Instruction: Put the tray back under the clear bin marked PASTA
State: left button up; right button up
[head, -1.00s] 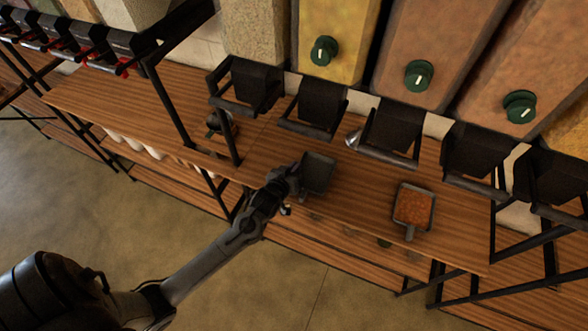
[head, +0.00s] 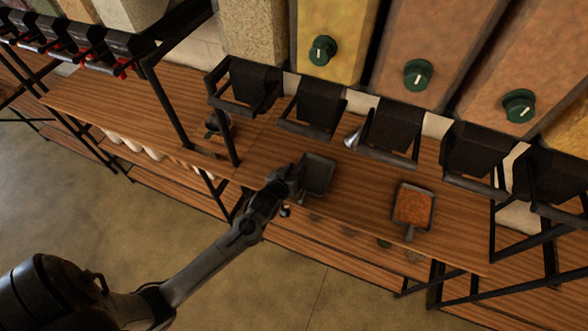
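A dark, empty-looking tray (head: 319,176) sits on the wooden shelf (head: 360,200), below the row of black chutes. My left gripper (head: 291,187) is at this tray's left edge, close to or touching it. Its fingers are too dark and small to tell whether they are shut on the tray. A second tray (head: 413,206) with orange-brown contents stands further right, its handle towards the shelf's front edge. Bins with green knobs (head: 417,74) rise behind the chutes. No PASTA mark can be read. My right gripper is not in view.
Black chutes with frames (head: 391,130) line the back of the shelf. A small metal scoop-like thing (head: 352,138) sits between two of them. A dark object (head: 219,124) stands behind a black post on the left. The shelf between the two trays is clear.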

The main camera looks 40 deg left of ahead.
pick_arm(q)
jog(key=shift+s, duration=0.1)
jog(key=s+d+r+m+g+h, duration=0.2)
jog(key=s+d+m+g, duration=0.3)
jog(key=s, duration=0.8)
jog(key=s+d+r+m+g+h, duration=0.1)
jog(key=s+d+r+m+g, duration=0.15)
jog(key=s+d+g, duration=0.75)
jog(key=s+a+r+t+p, duration=0.1)
jog(key=r+p, duration=0.5)
jog(key=s+a+r+t+p, duration=0.1)
jog(key=r+t+p, duration=0.1)
jog(key=r+p, duration=0.4)
jog(key=s+a+r+t+p, duration=0.1)
jog(key=r+t+p, duration=0.1)
jog(key=r+p, duration=0.4)
jog(key=shift+s+a+r+p, duration=0.15)
jog(key=shift+s+a+p, duration=0.2)
jog(key=shift+p, duration=0.35)
